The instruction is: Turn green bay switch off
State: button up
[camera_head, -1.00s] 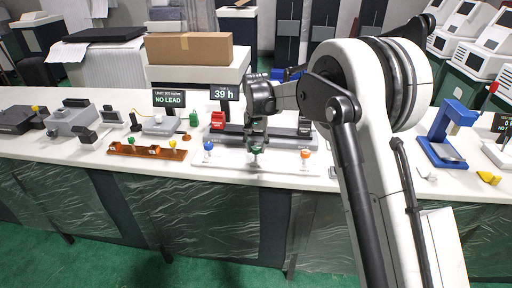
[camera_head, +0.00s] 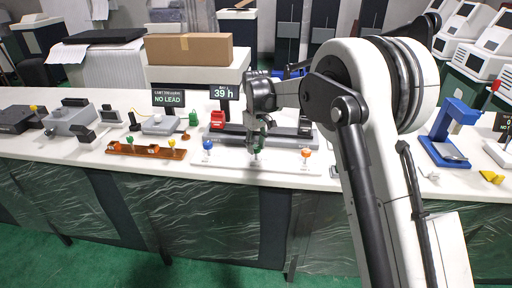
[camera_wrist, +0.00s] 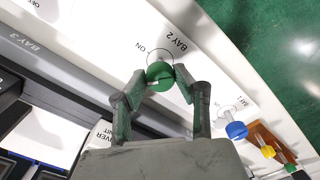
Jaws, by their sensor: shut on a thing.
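The green bay switch is a round green knob (camera_wrist: 160,73) on a white panel (camera_head: 225,161), with "BAY 2" and "ON" printed beside it in the wrist view. My gripper (camera_wrist: 164,82) is shut on the green knob, with one fingertip on each side. In the head view my gripper (camera_head: 255,150) reaches down to the middle of the panel and largely hides the knob. A blue knob (camera_head: 207,146) stands to its left and an orange knob (camera_head: 306,153) to its right. The blue knob (camera_wrist: 236,130) also shows in the wrist view, apart from my gripper.
A grey rail device with a red block (camera_head: 217,119) and a "39 h" sign (camera_head: 224,92) stands behind the panel. A brown base (camera_head: 147,152) with small knobs is to the left. A blue stand (camera_head: 445,140) is to the right. The table's front edge is close.

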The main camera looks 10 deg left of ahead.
aim_at(256, 147)
jog(key=n, duration=0.4)
jog(key=shift+n, duration=0.3)
jog(key=shift+n+b, duration=0.35)
jog(key=shift+n, duration=1.65)
jog(key=o, duration=1.1)
jog(key=shift+r, duration=0.1)
notch_tip(256, 147, up, 12)
jog(key=shift+f, duration=0.1)
